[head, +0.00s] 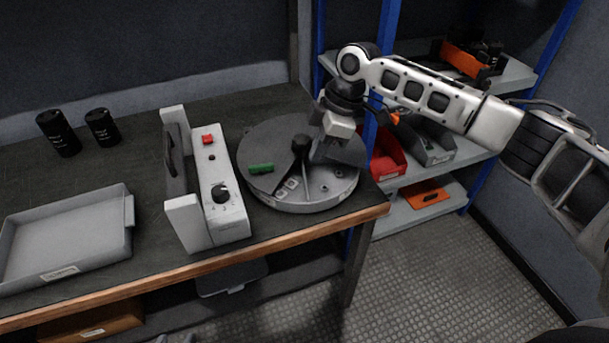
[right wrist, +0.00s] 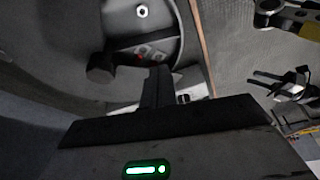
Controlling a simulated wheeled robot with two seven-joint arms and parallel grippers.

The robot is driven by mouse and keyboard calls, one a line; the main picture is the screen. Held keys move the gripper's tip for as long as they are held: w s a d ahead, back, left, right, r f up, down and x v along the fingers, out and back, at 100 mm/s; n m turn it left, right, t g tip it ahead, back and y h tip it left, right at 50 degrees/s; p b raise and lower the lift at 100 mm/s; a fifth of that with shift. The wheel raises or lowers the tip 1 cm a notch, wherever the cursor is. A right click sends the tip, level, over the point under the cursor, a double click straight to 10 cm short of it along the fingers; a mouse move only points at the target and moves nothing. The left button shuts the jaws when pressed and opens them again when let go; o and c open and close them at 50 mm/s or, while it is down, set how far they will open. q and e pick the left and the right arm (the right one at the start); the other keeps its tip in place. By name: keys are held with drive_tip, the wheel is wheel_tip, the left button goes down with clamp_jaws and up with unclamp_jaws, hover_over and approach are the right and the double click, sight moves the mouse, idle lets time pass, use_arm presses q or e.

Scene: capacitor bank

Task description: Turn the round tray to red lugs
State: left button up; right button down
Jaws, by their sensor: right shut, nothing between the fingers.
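The round tray (head: 300,207) is a grey disc with a raised rim near the bench's right end. A black knob (head: 302,143) stands at its middle, and a green piece (head: 261,168) lies on its left part. An open section shows pale squares; a small red spot (right wrist: 138,57) shows there in the right wrist view. My right gripper (head: 318,158) is shut and empty, pointing down at the tray beside the knob; whether it touches is unclear. Its fingers (right wrist: 157,75) hide part of the tray. A pronged part (right wrist: 282,82) may be my left gripper; its state is unclear.
A control box (head: 217,190) with a red button and black dial stands close left of the tray. A grey bin (head: 68,235) and two black cans (head: 58,133) are further left. Blue-post shelving with a red bin (head: 385,165) stands close behind right.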

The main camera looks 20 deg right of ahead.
approach(296, 196)
drive_tip(key=x, duration=0.5)
drive_tip(key=shift+a, duration=0.1)
drive_tip(key=shift+r, duration=0.1)
idle(0.3)
